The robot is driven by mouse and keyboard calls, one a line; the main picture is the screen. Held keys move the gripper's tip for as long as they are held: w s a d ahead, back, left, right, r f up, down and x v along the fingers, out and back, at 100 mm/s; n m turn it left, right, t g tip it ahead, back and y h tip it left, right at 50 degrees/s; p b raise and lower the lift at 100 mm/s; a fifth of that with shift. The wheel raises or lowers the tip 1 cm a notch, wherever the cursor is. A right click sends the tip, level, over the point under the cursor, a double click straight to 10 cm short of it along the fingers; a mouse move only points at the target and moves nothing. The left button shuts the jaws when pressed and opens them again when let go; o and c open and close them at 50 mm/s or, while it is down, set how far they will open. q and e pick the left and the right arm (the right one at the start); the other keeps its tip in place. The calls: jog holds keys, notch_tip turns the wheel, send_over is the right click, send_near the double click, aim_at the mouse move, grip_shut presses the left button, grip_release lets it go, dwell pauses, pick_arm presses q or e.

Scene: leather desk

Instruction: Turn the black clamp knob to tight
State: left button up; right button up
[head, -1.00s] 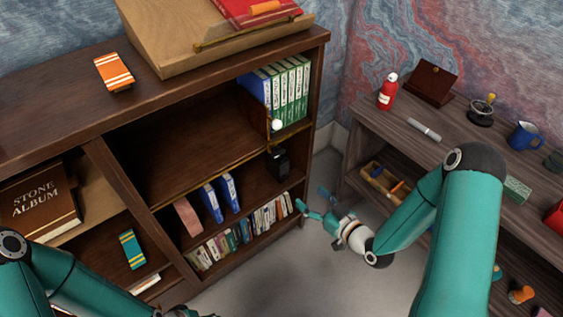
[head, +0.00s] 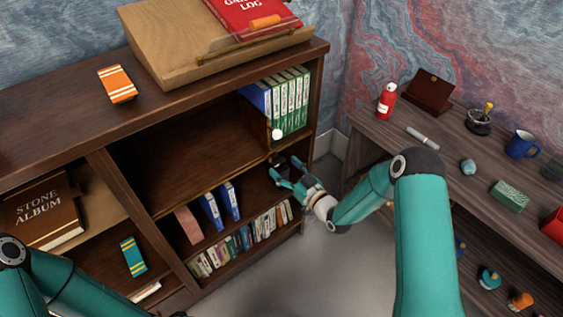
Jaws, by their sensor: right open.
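The black clamp knob (head: 280,161) is at the right end of the bookcase, just below the brass-edged middle shelf. Only a dark part shows between and above the fingers. My left arm shows at the lower left, but its gripper is out of the frame.
A white ball (head: 278,134) sits just above the knob at the shelf edge. Green and white binders (head: 290,100) stand behind it. Small books (head: 245,236) fill the lower shelf. The wooden side desk (head: 400,145) is at the right.

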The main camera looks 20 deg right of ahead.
aim_at(277, 160)
jog(key=shift+x, duration=1.15)
jog(key=c, duration=1.2)
